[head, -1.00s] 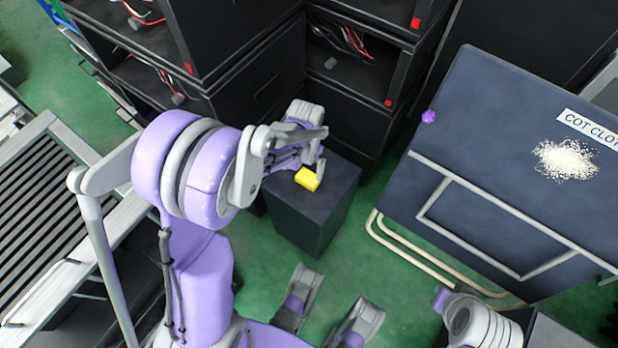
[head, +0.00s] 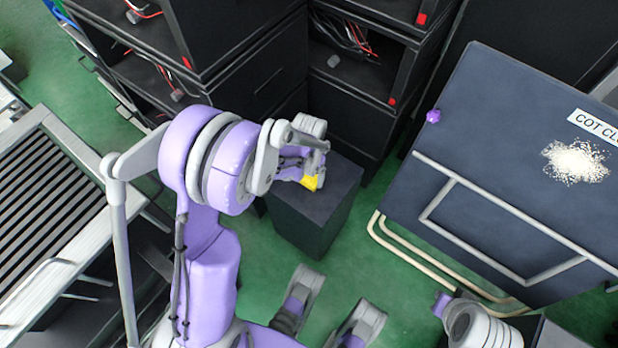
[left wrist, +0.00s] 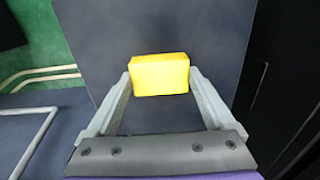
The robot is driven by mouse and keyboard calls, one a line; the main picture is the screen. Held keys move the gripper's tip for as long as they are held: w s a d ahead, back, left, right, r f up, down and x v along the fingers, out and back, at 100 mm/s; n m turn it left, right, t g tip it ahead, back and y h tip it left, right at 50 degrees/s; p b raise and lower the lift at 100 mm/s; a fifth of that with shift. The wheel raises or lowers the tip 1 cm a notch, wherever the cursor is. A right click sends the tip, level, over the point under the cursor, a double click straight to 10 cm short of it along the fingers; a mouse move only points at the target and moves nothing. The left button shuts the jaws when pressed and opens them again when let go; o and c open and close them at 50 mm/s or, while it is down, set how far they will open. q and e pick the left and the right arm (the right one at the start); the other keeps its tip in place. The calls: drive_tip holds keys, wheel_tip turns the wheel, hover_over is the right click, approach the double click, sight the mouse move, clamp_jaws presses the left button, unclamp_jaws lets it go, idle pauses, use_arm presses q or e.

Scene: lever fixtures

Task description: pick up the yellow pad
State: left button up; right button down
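The yellow pad (head: 310,183) is a small block at the top of a dark pedestal (head: 312,215) in the head view. My left gripper (head: 314,172) is over it and hides part of it. In the left wrist view the pad (left wrist: 160,75) sits between the two fingertips of the left gripper (left wrist: 161,82), with no clear gap on either side. The fingers look shut on its sides. I cannot tell whether the pad still touches the pedestal top.
Black cabinets (head: 250,75) with cables stand behind the pedestal. A large dark panel (head: 510,180) with a small purple knob (head: 433,116), white granules (head: 576,162) and a label is at right. A slatted grey fixture (head: 45,190) is at left. Green floor shows around the pedestal.

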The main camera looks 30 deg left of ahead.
sight(309, 176)
use_arm(q)
drive_tip(key=c, duration=0.4)
wheel_tip(309, 176, up, 10)
drive_tip(key=p, duration=0.3)
